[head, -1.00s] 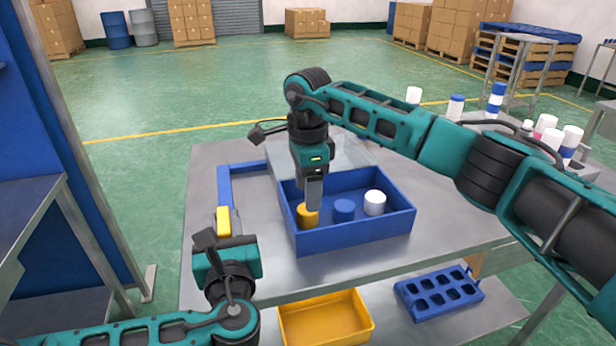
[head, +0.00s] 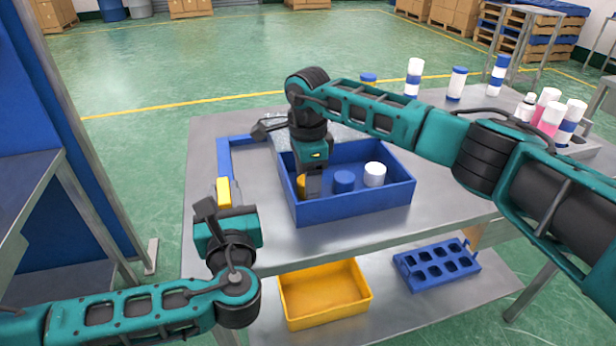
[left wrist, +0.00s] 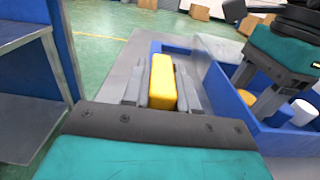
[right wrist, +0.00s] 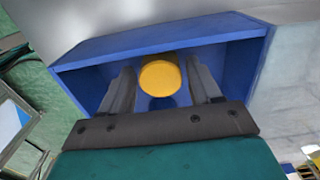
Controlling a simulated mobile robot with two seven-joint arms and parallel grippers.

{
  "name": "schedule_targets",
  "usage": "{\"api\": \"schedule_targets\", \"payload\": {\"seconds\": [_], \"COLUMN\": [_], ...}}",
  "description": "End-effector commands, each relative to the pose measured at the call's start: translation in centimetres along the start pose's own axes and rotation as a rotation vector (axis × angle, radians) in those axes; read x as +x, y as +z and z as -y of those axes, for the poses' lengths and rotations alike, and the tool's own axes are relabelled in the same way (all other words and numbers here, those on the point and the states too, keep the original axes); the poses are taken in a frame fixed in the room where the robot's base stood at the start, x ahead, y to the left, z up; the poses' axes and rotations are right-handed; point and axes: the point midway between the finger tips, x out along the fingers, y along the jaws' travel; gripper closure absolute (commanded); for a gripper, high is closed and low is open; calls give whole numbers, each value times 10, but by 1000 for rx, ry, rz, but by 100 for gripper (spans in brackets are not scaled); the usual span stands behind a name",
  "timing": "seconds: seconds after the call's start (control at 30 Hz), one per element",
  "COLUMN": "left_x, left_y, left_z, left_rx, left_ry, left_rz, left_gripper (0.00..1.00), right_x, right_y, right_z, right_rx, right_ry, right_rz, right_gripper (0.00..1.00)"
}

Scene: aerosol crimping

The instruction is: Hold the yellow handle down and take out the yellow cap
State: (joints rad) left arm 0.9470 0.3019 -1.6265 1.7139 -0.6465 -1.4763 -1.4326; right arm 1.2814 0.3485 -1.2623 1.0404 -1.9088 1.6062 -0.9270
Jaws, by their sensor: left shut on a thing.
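The round yellow cap (head: 301,186) is in the left part of the blue tray (head: 352,206), partly hidden by my right gripper (head: 313,190). In the right wrist view the cap (right wrist: 160,77) lies between my right fingers (right wrist: 160,80), which are open with a narrow gap on each side.
A blue cap (head: 344,181) and a white cap (head: 375,174) stand right of the yellow one in the tray. A yellow bin (head: 325,296) and a blue holed rack (head: 437,266) are on the shelf below. Several bottles stand at the right.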

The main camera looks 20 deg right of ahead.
Motion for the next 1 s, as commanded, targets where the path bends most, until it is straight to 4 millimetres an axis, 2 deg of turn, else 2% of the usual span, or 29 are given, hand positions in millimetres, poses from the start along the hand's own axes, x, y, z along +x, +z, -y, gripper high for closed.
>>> {"api": "schedule_targets", "payload": {"seconds": [0.03, 0.33, 0.53, 1.0], "left_x": [-2, -2, -2, -2], "left_y": [-8, -8, -8, -8], "left_z": [-1, -1, -1, -1], "left_rx": [7, 7, 7, 7], "left_ry": [1, 1, 1, 1], "left_rz": [-17, -17, -17, -17], "left_gripper": [100, 100, 100, 100], "right_x": [0, 0, -7, -54], "right_y": [0, 0, 0, 0], "right_z": [0, 0, 1, 1], "right_rx": [0, 0, -1, 0], "right_ry": [0, 0, -2, -3], "right_rz": [0, 0, 0, 0], "right_gripper": [43, 70, 70, 70]}}
